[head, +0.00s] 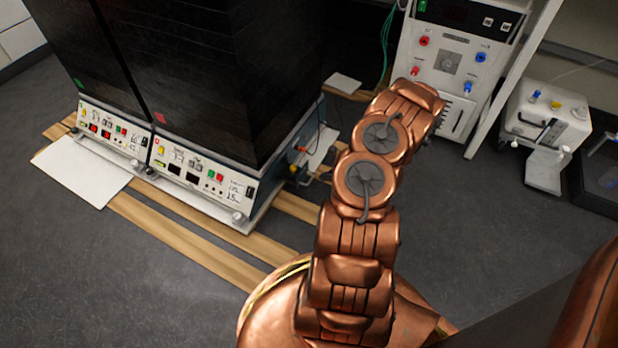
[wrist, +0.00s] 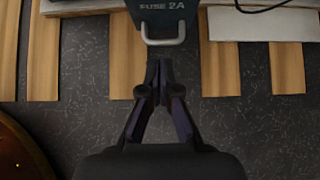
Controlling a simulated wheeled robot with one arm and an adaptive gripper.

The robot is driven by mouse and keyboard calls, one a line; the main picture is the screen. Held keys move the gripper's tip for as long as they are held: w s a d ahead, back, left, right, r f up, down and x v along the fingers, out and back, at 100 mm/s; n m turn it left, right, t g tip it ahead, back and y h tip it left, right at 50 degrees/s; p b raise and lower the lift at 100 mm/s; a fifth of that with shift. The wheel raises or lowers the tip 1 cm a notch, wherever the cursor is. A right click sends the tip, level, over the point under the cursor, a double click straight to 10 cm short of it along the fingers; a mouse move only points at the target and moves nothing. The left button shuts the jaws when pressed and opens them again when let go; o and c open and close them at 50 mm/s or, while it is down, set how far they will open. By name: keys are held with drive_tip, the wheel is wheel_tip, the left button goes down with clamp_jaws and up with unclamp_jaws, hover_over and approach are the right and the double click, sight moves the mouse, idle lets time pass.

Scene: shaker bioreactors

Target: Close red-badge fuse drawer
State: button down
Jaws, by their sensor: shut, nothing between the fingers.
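In the wrist view, a dark fuse drawer (wrist: 161,14) marked "FUSE 2A" shows at the top centre, with a pale U-shaped handle (wrist: 164,42) on its front. My gripper (wrist: 159,66) is shut and empty, its fingertips just short of the handle with a small gap in the picture. In the head view, the red badge (head: 160,119) is on the right-hand black shaker unit (head: 215,75), above its white control panel (head: 196,176). My arm hides the gripper there. How far the drawer stands out cannot be told.
A green badge (head: 79,84) marks the left-hand unit. Wooden slats (head: 185,244) and a white sheet (head: 82,168) lie on the dark floor. A white power supply (head: 452,65) and a small white device (head: 546,125) stand at the right. Open floor lies at the lower left.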

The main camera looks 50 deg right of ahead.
sight(303, 175)
drive_tip(key=b+x, duration=0.2)
drive_tip(key=x, duration=0.3)
drive_tip(key=shift+s+a, duration=0.1)
drive_tip(key=shift+w+a+r+b, duration=0.15)
drive_tip(key=shift+w+b, duration=0.1)
drive_tip(key=shift+w, duration=0.35)
drive_tip(key=shift+w+a+r+b, duration=0.1)
drive_tip(key=shift+w+a+b, duration=0.1)
drive_tip(key=shift+w, duration=0.35)
drive_tip(key=shift+w+a+r+b, duration=0.1)
drive_tip(key=shift+w+b, duration=0.15)
drive_tip(key=shift+w, duration=0.35)
